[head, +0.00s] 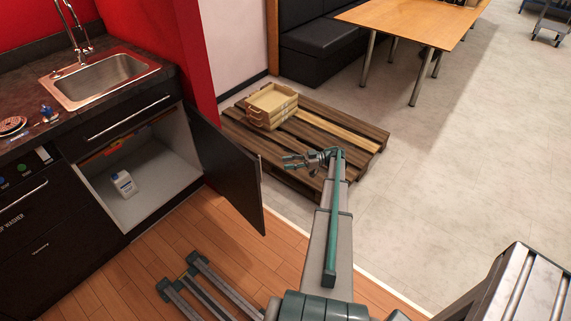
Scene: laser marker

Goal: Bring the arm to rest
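My arm (318,245) reaches forward from the bottom of the head view, stretched out over the wooden floor. Its end bends to the left. My gripper (287,162) is small in the picture, in front of the wooden pallet from this viewpoint. Its two fingers point left and look spread apart, with nothing visible between them. How high it is above the pallet or floor is hard to tell.
The pallet (345,128) carries stacked wooden trays (271,104). An open cabinet door (228,170) stands left of my arm; a white bottle (123,183) is inside the cabinet. A sink (105,78), table (415,22) and bench (325,45) stand farther away.

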